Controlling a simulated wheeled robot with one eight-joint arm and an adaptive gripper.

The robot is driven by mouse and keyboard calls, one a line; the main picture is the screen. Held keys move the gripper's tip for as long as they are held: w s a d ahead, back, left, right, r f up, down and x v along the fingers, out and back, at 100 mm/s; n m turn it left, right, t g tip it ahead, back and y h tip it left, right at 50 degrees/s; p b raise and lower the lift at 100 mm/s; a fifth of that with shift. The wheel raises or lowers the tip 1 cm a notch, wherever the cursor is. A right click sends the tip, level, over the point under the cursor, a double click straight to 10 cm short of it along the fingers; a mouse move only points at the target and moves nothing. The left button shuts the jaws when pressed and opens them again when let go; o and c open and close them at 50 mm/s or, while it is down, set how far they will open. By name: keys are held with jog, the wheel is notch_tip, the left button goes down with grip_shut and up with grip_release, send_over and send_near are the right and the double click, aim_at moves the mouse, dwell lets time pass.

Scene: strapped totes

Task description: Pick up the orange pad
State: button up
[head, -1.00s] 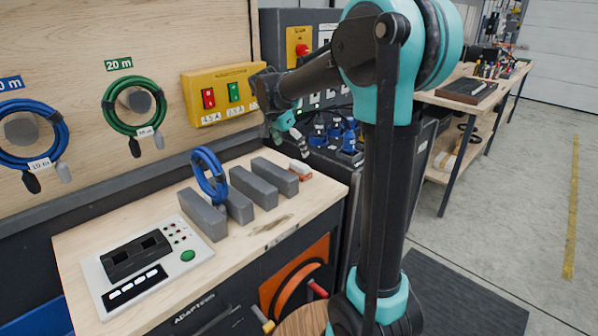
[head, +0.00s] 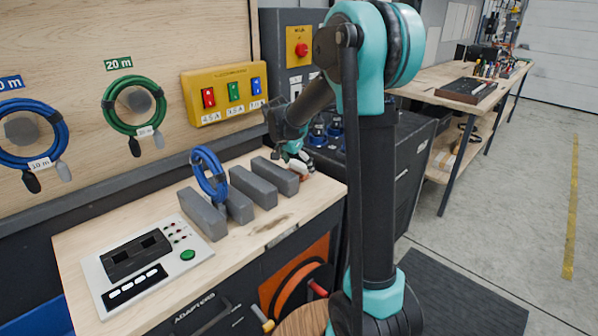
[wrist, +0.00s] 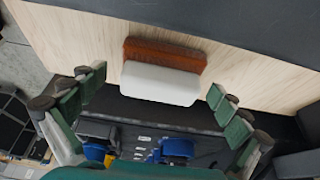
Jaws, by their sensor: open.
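The orange pad (wrist: 165,52) is a rust-orange, rough-edged block on the pale wood bench top, with a white block against its near side in the wrist view. I cannot tell whether orange and white are one piece. My gripper (wrist: 157,84) is open and empty. Its green-padded fingers stand apart to the left and right of the white part, not touching it. In the head view my gripper (head: 293,157) is low over the pad.
Grey blocks (head: 253,187) with a blue cable coil (head: 208,175) stand just left of my gripper. A test panel (head: 141,262) lies at the bench's left. A yellow switch box (head: 224,94) is on the wall behind. A dark case with blue sockets (head: 318,133) stands beyond the bench end.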

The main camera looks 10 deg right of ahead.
aim_at(299, 163)
jog(key=c, duration=1.2)
notch_tip(299, 163, up, 20)
